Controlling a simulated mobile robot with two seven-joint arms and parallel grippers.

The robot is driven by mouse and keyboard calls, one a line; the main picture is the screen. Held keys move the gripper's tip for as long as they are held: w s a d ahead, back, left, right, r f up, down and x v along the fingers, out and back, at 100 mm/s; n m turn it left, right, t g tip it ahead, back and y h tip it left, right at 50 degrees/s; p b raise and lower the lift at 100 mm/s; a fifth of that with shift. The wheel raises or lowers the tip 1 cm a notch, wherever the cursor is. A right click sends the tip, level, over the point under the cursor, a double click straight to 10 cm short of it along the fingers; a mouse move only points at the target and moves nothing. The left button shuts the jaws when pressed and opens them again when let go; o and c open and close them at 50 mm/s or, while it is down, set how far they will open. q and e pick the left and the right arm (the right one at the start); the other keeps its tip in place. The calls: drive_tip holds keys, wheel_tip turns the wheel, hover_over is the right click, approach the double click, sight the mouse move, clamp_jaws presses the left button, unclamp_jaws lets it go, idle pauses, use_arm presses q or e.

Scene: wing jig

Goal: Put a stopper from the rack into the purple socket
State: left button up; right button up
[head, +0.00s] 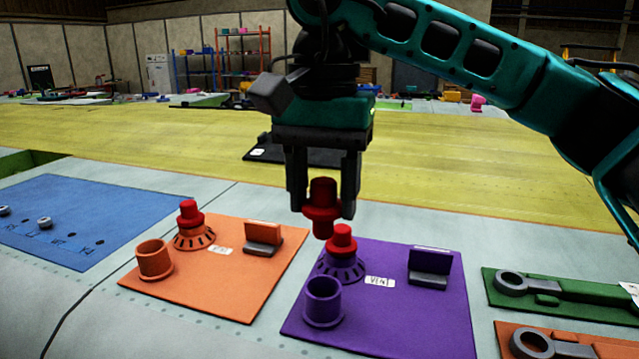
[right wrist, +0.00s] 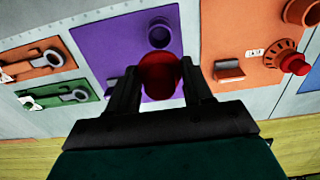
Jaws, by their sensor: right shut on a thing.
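My right gripper (head: 322,200) is shut on a red stopper (head: 322,198) and holds it upright, apparently above the purple panel (head: 420,315). Below it, a second red stopper (head: 342,236) tops a purple ribbed round fitting (head: 340,266). The purple socket (head: 323,302), an open cup that looks empty, stands in front of that fitting. In the right wrist view the held stopper (right wrist: 160,76) sits between the fingers and the purple socket (right wrist: 160,34) shows beyond it. The ribbed purple fitting is hidden there. My left gripper is not in view.
An orange panel (head: 255,295) on the left has an orange cup (head: 154,260) and a ribbed fitting with a red stopper (head: 190,213). A purple panel bracket (head: 430,268) stands on the right. Wrenches lie on green (head: 580,305) and orange boards farther right.

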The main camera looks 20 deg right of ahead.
sight(323, 234)
drive_tip(key=shift+f, duration=0.5)
wheel_tip(323, 234, down, 5)
drive_tip(key=b, duration=0.4)
drive_tip(key=shift+r, duration=0.15)
drive_tip(key=shift+f+b, duration=0.35)
drive_tip(key=shift+f, duration=0.1)
drive_tip(key=shift+f, duration=0.15)
drive_tip(key=shift+f, duration=0.25)
drive_tip(key=shift+f, duration=0.15)
drive_tip(key=shift+f+b, duration=0.2)
drive_tip(key=shift+b, duration=0.2)
